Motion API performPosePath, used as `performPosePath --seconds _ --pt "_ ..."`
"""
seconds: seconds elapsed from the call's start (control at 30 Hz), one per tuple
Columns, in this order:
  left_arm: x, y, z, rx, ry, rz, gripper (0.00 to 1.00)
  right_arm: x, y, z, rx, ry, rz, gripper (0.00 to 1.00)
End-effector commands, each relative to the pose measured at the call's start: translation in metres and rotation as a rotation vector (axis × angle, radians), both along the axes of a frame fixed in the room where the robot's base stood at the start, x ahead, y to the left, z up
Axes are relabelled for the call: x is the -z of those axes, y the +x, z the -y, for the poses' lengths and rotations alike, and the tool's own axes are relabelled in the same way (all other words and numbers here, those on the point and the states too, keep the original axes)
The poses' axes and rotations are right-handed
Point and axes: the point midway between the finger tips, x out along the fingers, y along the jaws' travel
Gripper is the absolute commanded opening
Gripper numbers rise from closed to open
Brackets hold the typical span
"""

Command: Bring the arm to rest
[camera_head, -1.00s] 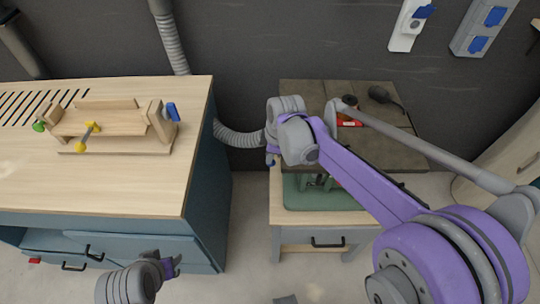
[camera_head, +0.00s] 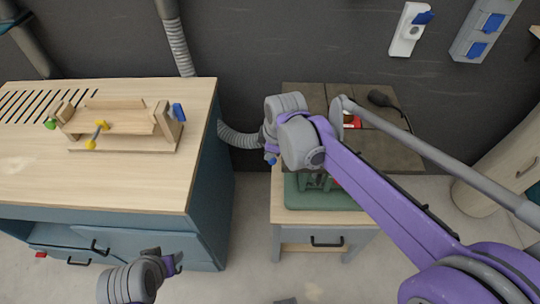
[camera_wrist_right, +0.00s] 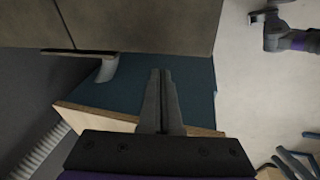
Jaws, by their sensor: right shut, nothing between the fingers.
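My right arm reaches in from the right, its purple link angled up over the small cabinet. The right gripper (camera_head: 270,155) hangs beside the cabinet's left edge, mostly hidden behind its own wrist. In the right wrist view the right gripper (camera_wrist_right: 161,75) has its two grey fingers together, with nothing between them. My left gripper (camera_head: 173,263) is low in front of the large workbench, small and dark, and I cannot make out its fingers' gap.
The workbench (camera_head: 120,185) on the left carries a wooden clamp frame (camera_head: 115,125). Floor shows between workbench and cabinet.

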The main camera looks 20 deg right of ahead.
Motion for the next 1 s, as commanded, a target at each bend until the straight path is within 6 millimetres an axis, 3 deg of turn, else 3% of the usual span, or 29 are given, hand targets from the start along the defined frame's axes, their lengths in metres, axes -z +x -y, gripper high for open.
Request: performPosePath --seconds 0.1,0.3,0.7,0.87,1.0 --pt "-0.002 0.001 0.0 0.0 0.0 0.001 0.5 -0.024 -0.009 0.002 0.0 0.0 0.0 0.0" --pt "-0.004 0.001 0.0 0.0 0.0 0.002 0.5 -0.049 -0.018 0.003 0.0 0.0 0.0 0.0" --pt "-0.005 0.002 0.0 0.0 0.0 0.003 0.5 -0.055 -0.027 0.006 0.033 0.007 0.003 0.0" --pt "-0.01 0.003 0.0 0.0 0.0 0.005 0.5 -0.047 -0.068 0.019 0.265 0.065 0.025 0.0" --pt "-0.015 0.004 0.0 0.0 0.0 0.008 0.5 -0.027 -0.121 0.034 0.576 0.159 0.059 0.0"
